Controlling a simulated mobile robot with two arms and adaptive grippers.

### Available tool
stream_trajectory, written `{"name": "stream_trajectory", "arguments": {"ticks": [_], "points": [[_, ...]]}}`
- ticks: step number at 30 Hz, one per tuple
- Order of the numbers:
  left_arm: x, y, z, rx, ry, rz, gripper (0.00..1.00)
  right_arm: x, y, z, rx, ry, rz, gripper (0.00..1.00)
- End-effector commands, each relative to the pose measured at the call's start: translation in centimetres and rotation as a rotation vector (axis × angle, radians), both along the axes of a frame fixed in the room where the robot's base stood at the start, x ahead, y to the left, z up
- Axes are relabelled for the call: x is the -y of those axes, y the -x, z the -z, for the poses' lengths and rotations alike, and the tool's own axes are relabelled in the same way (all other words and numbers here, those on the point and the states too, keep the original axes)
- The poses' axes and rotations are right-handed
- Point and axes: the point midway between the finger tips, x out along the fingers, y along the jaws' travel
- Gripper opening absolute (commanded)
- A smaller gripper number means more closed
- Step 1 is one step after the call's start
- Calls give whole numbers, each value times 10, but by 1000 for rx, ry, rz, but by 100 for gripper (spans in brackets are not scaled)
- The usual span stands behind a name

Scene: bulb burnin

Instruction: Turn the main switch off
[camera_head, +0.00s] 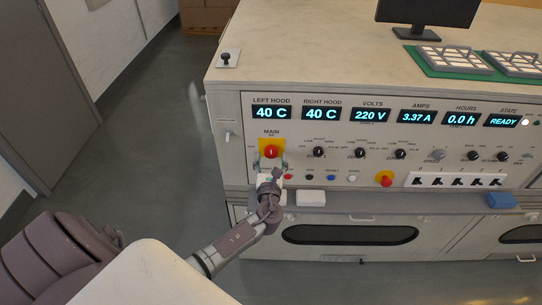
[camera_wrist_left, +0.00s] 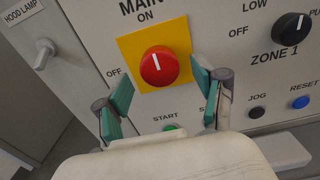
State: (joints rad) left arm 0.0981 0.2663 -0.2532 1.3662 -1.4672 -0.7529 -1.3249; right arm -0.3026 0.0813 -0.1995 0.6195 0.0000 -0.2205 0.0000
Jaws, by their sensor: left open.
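The main switch (camera_head: 271,152) is a round red knob on a yellow plate at the left of the control panel. In the left wrist view the red knob (camera_wrist_left: 159,66) has a white mark that points up toward ON; OFF is printed to its left. My left gripper (camera_head: 269,164) is just in front of and below the knob. In the left wrist view its two green-padded fingers (camera_wrist_left: 165,92) are spread open, one at each lower side of the knob, with nothing between them that they grip. My right gripper is not in view.
Displays across the panel (camera_head: 340,175) read 40 C, 40 C, 220 V, 3.37 A, 0.0 h and READY. Zone 1 knob (camera_wrist_left: 291,29) is to the right. A red emergency-type button (camera_head: 384,179) and several black toggles (camera_head: 458,181) sit lower right. A hood lamp switch (camera_wrist_left: 45,54) is left.

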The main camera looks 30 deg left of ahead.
Motion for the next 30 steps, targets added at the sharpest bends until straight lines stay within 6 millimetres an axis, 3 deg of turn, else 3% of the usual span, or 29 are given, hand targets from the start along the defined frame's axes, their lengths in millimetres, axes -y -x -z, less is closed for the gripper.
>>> {"name": "stream_trajectory", "arguments": {"ticks": [13, 24, 30], "points": [[-6, -10, 0, 0, 1, 1, 70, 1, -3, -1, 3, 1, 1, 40], [-6, -10, 0, 0, 1, 1, 10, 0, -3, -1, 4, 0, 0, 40], [-6, -10, 1, 8, 14, 1, 10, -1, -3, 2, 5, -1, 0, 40]]}}
